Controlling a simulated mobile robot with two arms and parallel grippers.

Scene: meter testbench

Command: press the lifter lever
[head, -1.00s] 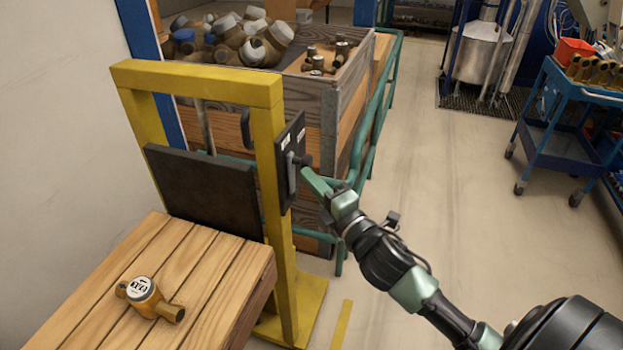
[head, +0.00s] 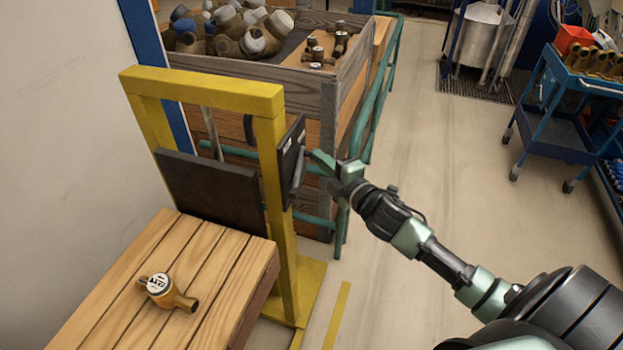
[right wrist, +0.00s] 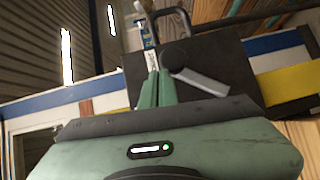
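The lifter lever (head: 299,168) is a grey handle on a black panel (head: 287,150) fixed to the yellow lifter frame's right post (head: 272,190). In the right wrist view the lever (right wrist: 203,83) slants down to the right from its round dark pivot. My right gripper (head: 314,157) is just right of the lever's upper end. Its green fingers (right wrist: 157,75) are together, with nothing seen between them, and their tips are beside the pivot. I cannot tell whether they touch it. My left gripper is not in view.
A wooden table (head: 215,290) with a brass water meter (head: 167,291) stands in front of the lifter. Behind are a wooden crate of meters (head: 300,83) and a green rail (head: 372,115). A blue cart (head: 565,130) is at right. The floor between is clear.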

